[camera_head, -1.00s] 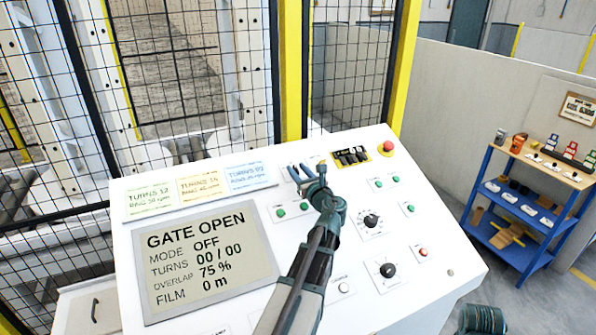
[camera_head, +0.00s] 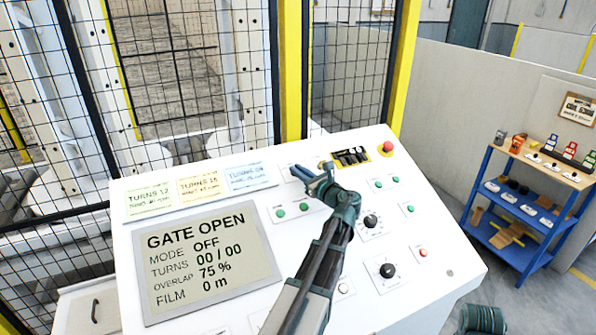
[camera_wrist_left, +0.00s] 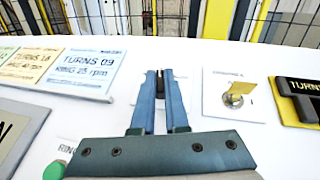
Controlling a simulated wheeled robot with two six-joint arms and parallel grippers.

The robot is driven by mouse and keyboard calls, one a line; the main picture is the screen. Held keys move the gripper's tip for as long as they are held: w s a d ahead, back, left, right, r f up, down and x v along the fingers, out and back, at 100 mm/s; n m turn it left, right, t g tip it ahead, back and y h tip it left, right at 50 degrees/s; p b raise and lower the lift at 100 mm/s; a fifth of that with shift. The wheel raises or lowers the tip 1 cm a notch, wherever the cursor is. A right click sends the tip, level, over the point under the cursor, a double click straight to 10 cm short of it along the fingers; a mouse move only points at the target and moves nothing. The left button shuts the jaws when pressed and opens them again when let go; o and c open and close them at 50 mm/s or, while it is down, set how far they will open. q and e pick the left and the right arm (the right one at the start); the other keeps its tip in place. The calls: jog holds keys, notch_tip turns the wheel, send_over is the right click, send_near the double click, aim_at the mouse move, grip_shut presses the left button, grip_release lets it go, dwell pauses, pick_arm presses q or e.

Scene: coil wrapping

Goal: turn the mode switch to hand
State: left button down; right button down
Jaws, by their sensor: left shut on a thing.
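My left gripper (camera_head: 303,173) reaches over the white sloping panel, its blue fingers at the top middle, right of the blue TURNS 09 card. In the left wrist view the gripper (camera_wrist_left: 159,80) is shut on a small dark piece (camera_wrist_left: 158,77), taken as the mode switch knob. The fingers hide most of it and its label, so its pointing direction cannot be read. The screen (camera_head: 209,261) reads GATE OPEN, MODE OFF, TURNS 00/00. My right gripper is not in view.
A key switch with a yellow tag (camera_wrist_left: 237,96) sits just right of the fingers. A red emergency stop (camera_head: 387,146) is at the panel's top right. Green buttons (camera_head: 279,213) and black dials (camera_head: 387,270) lie around the arm. A mesh fence stands behind.

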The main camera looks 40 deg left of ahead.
pick_arm(q)
jog(key=n+g, duration=0.2)
jog(key=w+n+g+p, duration=0.1)
jog(key=n+g, duration=0.2)
jog(key=shift+r+g, duration=0.15)
jog(key=shift+g, duration=0.15)
jog(key=shift+s+n+g+h+p, duration=0.1)
jog(key=shift+n+g+h+p, duration=0.4)
jog(key=shift+n+g, duration=0.8)
jog(key=shift+n, duration=0.3)
jog(key=shift+s, duration=0.1)
jog(key=c, duration=0.9)
grip_release()
jog(key=shift+d, duration=0.1)
jog(key=p+v, duration=0.1)
jog(key=v, duration=1.2)
jog(key=shift+w+d+p, duration=0.25)
jog(key=shift+d+p, duration=0.05)
jog(key=shift+p, duration=0.1)
